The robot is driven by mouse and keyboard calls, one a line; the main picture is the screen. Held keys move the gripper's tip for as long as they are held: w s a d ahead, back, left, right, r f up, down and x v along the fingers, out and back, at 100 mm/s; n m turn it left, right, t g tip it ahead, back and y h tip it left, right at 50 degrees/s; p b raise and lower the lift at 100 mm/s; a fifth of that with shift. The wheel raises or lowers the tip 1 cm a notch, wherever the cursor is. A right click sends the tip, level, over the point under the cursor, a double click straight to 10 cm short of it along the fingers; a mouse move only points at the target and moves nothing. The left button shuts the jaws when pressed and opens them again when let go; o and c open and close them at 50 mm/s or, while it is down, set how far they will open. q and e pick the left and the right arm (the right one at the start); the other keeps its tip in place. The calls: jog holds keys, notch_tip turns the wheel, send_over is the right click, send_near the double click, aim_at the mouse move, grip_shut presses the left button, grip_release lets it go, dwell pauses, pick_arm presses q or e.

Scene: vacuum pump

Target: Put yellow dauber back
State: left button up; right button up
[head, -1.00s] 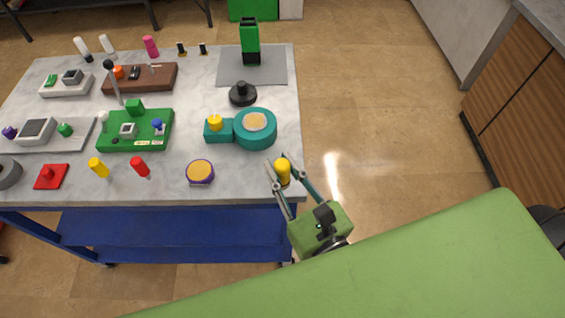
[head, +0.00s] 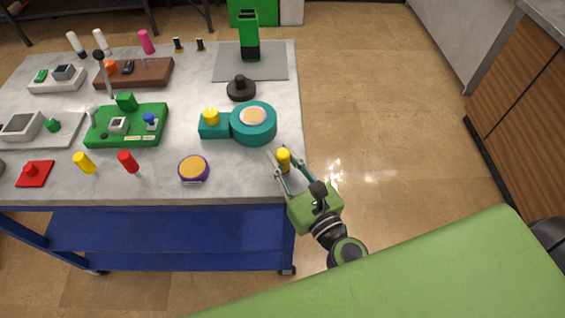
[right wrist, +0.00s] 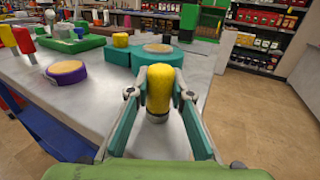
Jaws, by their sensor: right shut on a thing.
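The yellow dauber (head: 284,156), a short yellow cylinder with a rounded top, is between the fingers of my right gripper (head: 284,152). In the right wrist view, the dauber (right wrist: 160,87) stands roughly upright, with a pale grey lower end. My right gripper (right wrist: 158,97) is shut on it, one finger on each side. The dauber shows over the right front part of the grey-white tabletop (head: 235,186); whether it touches the top is unclear. Another yellow piece (head: 84,162) is at the table's front left. My left gripper is not in view.
A teal round unit (head: 254,124) with a yellow-topped block is just behind my right gripper. A purple-rimmed disc (head: 193,169) is to its left. A red-capped piece (head: 128,161) and a green board (head: 126,136) are farther left. Bare tabletop lies between disc and gripper.

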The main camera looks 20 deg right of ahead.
jog(key=shift+f, duration=0.15)
jog(key=o, duration=1)
jog(key=s+d+b, duration=0.2)
jog(key=s+b, duration=0.4)
jog(key=s, duration=0.6)
jog(key=shift+r, duration=0.2)
